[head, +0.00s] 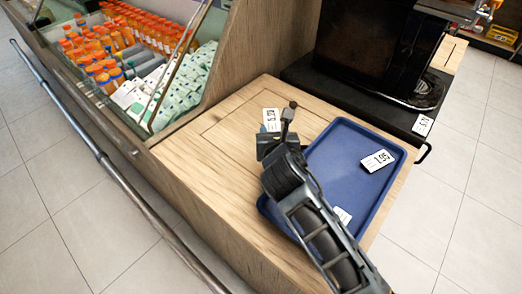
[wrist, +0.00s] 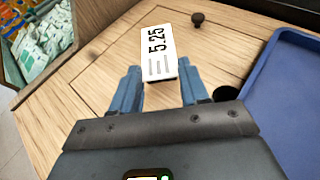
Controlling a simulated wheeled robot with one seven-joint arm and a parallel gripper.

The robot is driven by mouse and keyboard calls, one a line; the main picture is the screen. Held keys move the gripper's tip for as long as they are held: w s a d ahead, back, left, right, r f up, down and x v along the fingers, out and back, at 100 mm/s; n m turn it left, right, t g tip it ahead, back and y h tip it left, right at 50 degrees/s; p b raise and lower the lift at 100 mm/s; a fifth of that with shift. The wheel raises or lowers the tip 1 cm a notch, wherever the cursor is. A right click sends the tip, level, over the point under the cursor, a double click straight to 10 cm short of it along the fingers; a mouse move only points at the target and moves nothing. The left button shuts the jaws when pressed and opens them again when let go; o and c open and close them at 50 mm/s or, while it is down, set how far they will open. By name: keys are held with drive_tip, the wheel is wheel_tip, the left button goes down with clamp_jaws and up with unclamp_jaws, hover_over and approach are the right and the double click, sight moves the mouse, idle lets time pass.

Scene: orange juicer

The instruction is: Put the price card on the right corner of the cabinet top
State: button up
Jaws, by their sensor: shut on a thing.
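A white price card (head: 271,119) printed 5.25 is between the fingertips of my gripper (head: 272,138), over the wooden cabinet top (head: 215,150). In the wrist view the card (wrist: 160,48) sticks out forward from between the blue fingers of my gripper (wrist: 159,83), its print turned sideways. The gripper is shut on the card's near end. Whether the card touches the wood I cannot tell. My arm covers part of the cabinet top.
A blue tray (head: 340,150) beside my gripper holds a 1.95 card (head: 377,161) and another card (head: 342,215). A black machine (head: 375,50) stands behind, with a price card (head: 423,125) at its base's corner. A glass-sided case of bottles (head: 150,30) is at left.

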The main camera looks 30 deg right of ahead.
drive_tip(key=a, duration=0.1)
drive_tip(key=w+a+f, duration=0.1)
drive_tip(key=a+f, duration=0.1)
drive_tip(key=shift+w+a+f+b, duration=0.25)
drive_tip(key=shift+w+a+b, duration=0.1)
drive_tip(key=shift+a, duration=0.05)
drive_tip(key=shift+f+b, duration=0.5)
drive_tip(key=shift+f, duration=1.45)
drive_tip(key=shift+f, duration=0.2)
drive_tip(key=o, duration=1)
drive_tip(key=shift+o, duration=0.2)
